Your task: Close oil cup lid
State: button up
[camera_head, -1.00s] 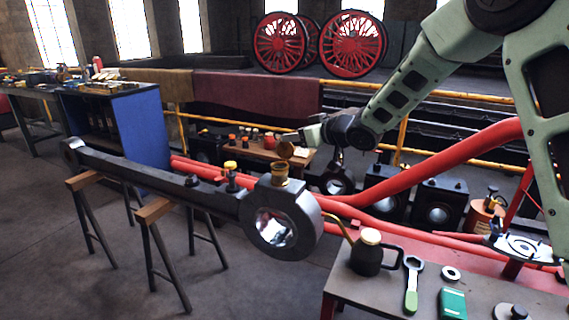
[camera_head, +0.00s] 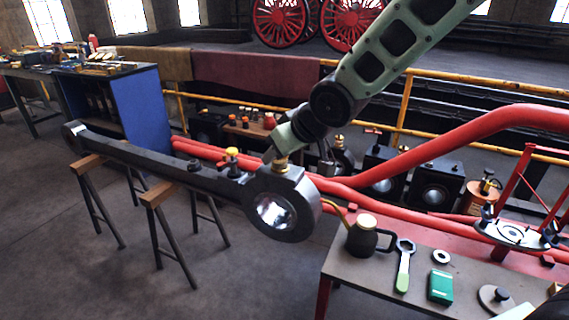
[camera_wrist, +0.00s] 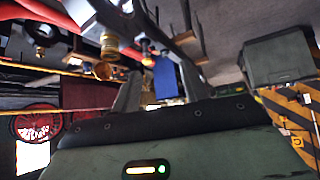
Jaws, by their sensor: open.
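The brass oil cup (camera_head: 281,166) stands on top of the big round end of the dark connecting rod (camera_head: 297,197). In the wrist view, which looks upside down, the cup (camera_wrist: 108,46) shows left of my fingers. Its round brass lid (camera_wrist: 103,70) is swung open, apart from the cup's mouth. In the head view the lid is hidden by my gripper or too small to make out. My gripper (camera_head: 277,152) is just above and beside the cup. In the wrist view my gripper (camera_wrist: 160,72) is open with nothing between the fingers.
The rod rests on wooden-topped trestles (camera_head: 160,193). Red pipes (camera_head: 430,140) run behind. An oil can (camera_head: 362,238) and a green-handled wrench (camera_head: 403,265) are on the bench at front right.

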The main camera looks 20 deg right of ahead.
jog(key=s+a+g+h+p, duration=0.1)
jog(key=s+g, duration=0.1)
jog(key=s, duration=0.6)
jog(key=shift+a+r, duration=0.15)
jog(key=shift+r, duration=0.05)
jog(key=shift+s, duration=0.1)
